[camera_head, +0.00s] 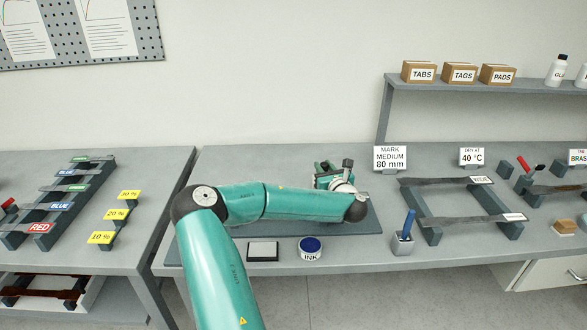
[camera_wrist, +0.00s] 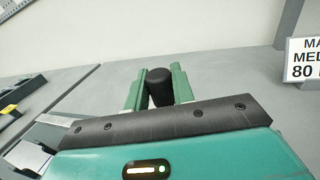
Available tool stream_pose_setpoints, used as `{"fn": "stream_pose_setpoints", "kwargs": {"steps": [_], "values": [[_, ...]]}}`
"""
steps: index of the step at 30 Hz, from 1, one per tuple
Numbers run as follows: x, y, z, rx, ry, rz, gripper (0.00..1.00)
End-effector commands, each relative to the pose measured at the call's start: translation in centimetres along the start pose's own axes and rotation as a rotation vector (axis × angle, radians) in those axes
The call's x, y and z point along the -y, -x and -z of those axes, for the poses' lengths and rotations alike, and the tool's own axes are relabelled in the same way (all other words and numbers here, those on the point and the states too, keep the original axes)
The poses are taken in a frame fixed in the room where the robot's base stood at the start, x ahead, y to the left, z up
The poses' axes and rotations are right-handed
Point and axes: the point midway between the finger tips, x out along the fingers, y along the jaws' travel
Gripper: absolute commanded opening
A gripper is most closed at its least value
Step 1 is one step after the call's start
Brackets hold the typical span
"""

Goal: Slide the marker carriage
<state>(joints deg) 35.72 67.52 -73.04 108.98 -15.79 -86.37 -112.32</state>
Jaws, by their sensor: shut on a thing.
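My gripper (camera_wrist: 159,88) shows in the wrist view with its two green fingers closed around a black rounded knob (camera_wrist: 160,86). The knob stands upright between the fingertips. It appears to belong to the marker carriage, but my gripper hides most of what is below it.
A sign (camera_head: 390,158) reads "MARK MEDIUM 80 mm". A white-topped pad (camera_head: 263,251), an ink pot (camera_head: 310,247) and a blue pen in a holder (camera_head: 403,241) stand along the front. A rack with dark strips (camera_head: 455,221) lies right. A gap separates the left bench (camera_head: 150,170).

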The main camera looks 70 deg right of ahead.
Motion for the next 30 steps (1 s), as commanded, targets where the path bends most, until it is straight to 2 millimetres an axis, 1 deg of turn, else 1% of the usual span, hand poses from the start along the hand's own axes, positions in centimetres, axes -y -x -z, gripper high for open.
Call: {"fn": "stream_pose_setpoints", "kwargs": {"steps": [1,3,6,9,12,18,27,28,29,30], "values": [[1.8,0.5,0.0,-0.001,0.002,0.005,0.00],[3.6,1.0,0.0,-0.001,0.001,0.005,0.00],[5.8,1.6,0.0,0.001,0.001,0.004,0.00],[7.3,2.0,0.0,0.001,0.001,0.001,0.00],[8.3,2.3,0.0,0.000,0.001,0.001,0.00],[9.1,2.5,0.0,0.000,0.000,-0.001,0.00],[9.0,2.4,0.0,0.001,0.000,-0.002,0.00],[9.0,2.4,0.0,0.001,0.000,-0.002,0.30],[9.0,2.4,0.0,0.001,0.000,-0.002,0.36],[9.0,2.4,0.0,0.001,0.000,-0.002,0.44]]}}
